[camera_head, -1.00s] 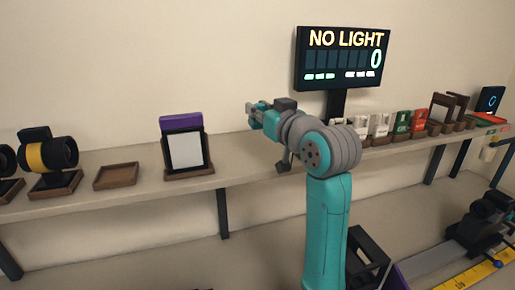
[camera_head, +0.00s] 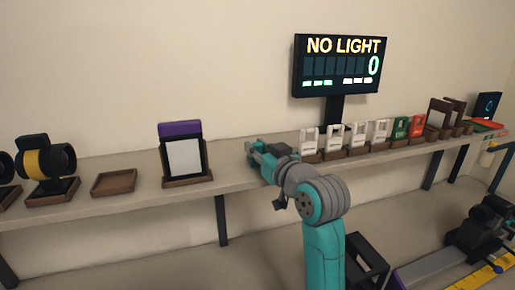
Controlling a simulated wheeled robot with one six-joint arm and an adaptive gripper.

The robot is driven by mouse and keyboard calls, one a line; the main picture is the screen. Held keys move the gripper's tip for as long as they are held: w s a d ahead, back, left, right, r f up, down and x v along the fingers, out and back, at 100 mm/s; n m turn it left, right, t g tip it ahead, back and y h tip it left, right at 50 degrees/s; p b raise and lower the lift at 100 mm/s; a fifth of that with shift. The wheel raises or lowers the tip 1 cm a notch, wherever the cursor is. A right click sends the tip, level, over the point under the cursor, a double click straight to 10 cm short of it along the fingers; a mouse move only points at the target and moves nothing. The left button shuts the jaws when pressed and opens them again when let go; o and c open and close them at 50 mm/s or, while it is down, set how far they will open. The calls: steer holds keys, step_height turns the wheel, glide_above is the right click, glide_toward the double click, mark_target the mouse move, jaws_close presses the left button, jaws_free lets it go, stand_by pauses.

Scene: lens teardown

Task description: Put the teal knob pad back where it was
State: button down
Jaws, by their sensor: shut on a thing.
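My gripper (camera_head: 254,151) is low over the shelf (camera_head: 232,178), between the purple-topped framed panel and the row of white cards. Its jaws are shut on a small teal thing that looks like the teal knob pad. The pad's outline blends with the teal of my gripper at this size, so its exact edges cannot be told. I cannot tell whether it touches the shelf.
An empty brown tray (camera_head: 114,183) and a black and yellow lens (camera_head: 46,161) stand to the left. The framed panel (camera_head: 185,158) is just left of my gripper. White cards (camera_head: 334,139) stand to the right, below the NO LIGHT display (camera_head: 342,65).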

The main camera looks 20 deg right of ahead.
steer(key=shift+f, duration=0.15)
steer(key=c, duration=1)
jaws_free()
steer(key=shift+s+r, duration=0.1)
steer(key=shift+r, duration=0.1)
steer(key=s, duration=0.4)
steer(key=s+d, duration=0.1)
steer(key=s, duration=0.2)
steer(key=s+d, duration=0.1)
steer(key=s, duration=0.3)
steer(key=shift+s+d, duration=0.15)
steer(key=shift+s, duration=0.2)
